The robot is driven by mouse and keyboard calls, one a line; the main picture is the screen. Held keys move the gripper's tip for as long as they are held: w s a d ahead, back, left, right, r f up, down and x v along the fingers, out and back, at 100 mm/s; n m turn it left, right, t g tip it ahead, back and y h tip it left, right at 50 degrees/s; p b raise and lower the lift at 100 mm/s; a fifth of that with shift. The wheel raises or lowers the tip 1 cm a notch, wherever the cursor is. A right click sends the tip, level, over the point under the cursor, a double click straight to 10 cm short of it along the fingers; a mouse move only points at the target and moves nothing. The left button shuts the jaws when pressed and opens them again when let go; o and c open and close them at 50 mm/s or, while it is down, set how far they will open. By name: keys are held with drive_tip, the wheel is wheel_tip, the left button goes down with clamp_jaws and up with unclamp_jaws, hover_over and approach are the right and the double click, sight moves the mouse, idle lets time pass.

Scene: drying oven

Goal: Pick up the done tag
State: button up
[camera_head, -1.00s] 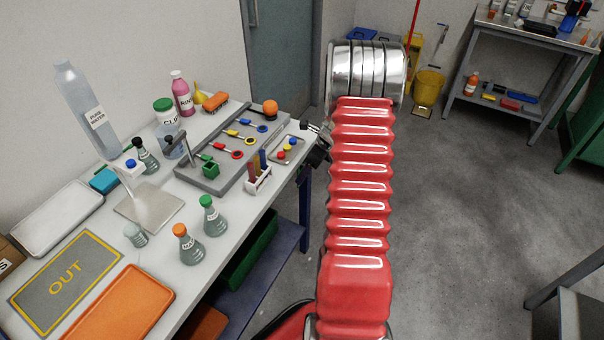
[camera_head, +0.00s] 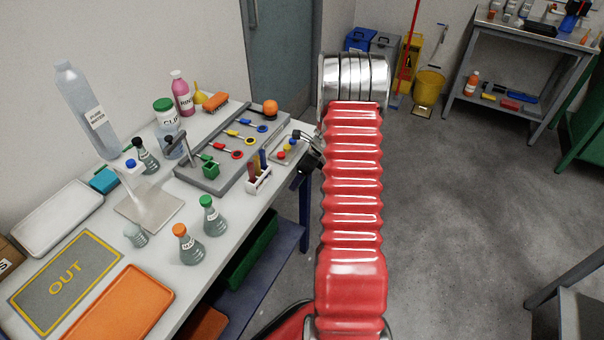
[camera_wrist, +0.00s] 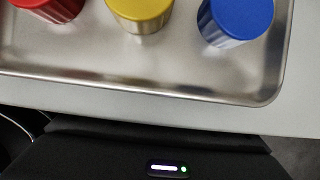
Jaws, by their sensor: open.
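I cannot make out a done tag in either view. A grey board (camera_head: 228,182) on the bench holds several small coloured pieces with ring ends, in green, red, yellow and blue; no lettering on them can be read. My gripper (camera_head: 306,150) is at the bench's right edge, partly hidden by my red arm, beside a small metal tray (camera_wrist: 150,84). It is open and holds nothing visible. The wrist view shows the dark gripper body below the tray, with no fingertips clear. In the tray stand pots with red (camera_wrist: 48,8), yellow (camera_wrist: 140,10) and blue (camera_wrist: 240,18) lids.
Left of the board stand flasks (camera_head: 188,243), bottles and a metal stand (camera_head: 150,207). A grey OUT mat (camera_head: 66,282) and an orange tray (camera_head: 120,312) lie at the near left. A test-tube rack (camera_head: 258,180) stands near the small tray. Floor to the right is open.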

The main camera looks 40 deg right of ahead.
drive_tip(key=shift+c, duration=0.5)
drive_tip(key=c, duration=1.1)
drive_tip(key=shift+r, duration=0.85)
drive_tip(key=s+d, duration=0.3)
drive_tip(key=s, duration=0.5)
drive_tip(key=s+d, duration=0.3)
drive_tip(key=s, duration=0.6)
drive_tip(key=shift+f, duration=0.1)
